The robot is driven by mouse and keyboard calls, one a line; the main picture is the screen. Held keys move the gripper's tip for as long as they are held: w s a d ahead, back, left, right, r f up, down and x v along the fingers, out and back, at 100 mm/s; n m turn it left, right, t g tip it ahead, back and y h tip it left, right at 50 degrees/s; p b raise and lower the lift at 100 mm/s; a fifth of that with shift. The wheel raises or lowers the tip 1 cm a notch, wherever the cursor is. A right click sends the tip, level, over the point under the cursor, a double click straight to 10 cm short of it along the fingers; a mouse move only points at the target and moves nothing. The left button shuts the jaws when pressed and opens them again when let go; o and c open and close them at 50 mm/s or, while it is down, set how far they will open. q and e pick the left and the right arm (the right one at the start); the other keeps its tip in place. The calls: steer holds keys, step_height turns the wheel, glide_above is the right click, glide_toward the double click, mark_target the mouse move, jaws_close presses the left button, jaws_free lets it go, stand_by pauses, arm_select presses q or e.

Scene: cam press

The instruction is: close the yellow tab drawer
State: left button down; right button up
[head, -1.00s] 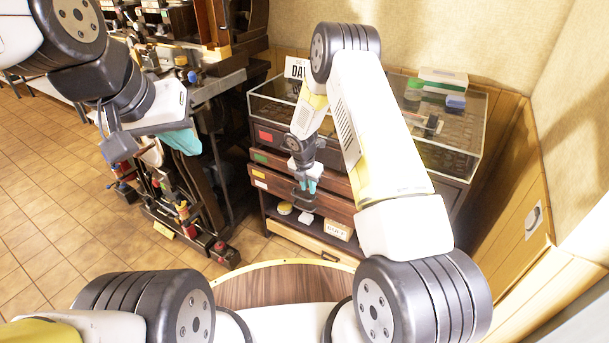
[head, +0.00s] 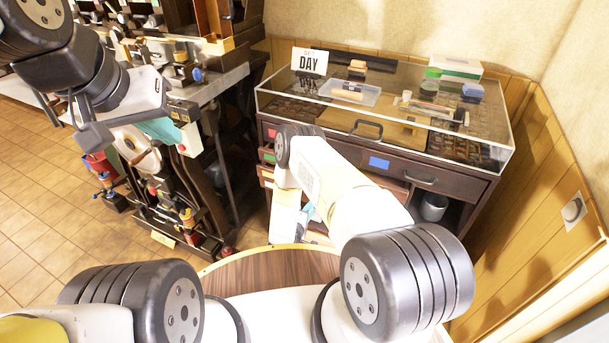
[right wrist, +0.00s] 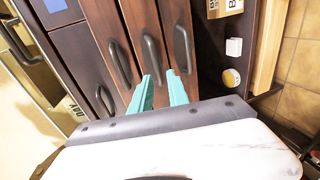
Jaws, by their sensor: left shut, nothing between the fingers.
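The yellow tab (head: 266,174) shows on the left end of a brown drawer front, below a green tab (head: 267,156) and a red tab (head: 272,134). My right arm hides most of that drawer in the head view, so I cannot tell how far it stands out. My right gripper (right wrist: 161,78) is open, its teal fingers apart and empty in front of the brown drawer fronts (right wrist: 136,18) and dark handles (right wrist: 182,48). Whether it touches a drawer is unclear. My left gripper (head: 160,130) is shut and empty, far left of the cabinet.
A blue tab (head: 379,162) marks an upper drawer. Machinery (head: 165,165) stands at left; a wood-panelled wall (head: 545,180) is at right.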

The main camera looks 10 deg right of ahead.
steer(key=shift+h, duration=0.3)
steer(key=x, duration=0.7)
steer(key=shift+d+r, duration=0.1)
steer(key=shift+d, duration=0.25)
jaws_close()
stand_by(0.8)
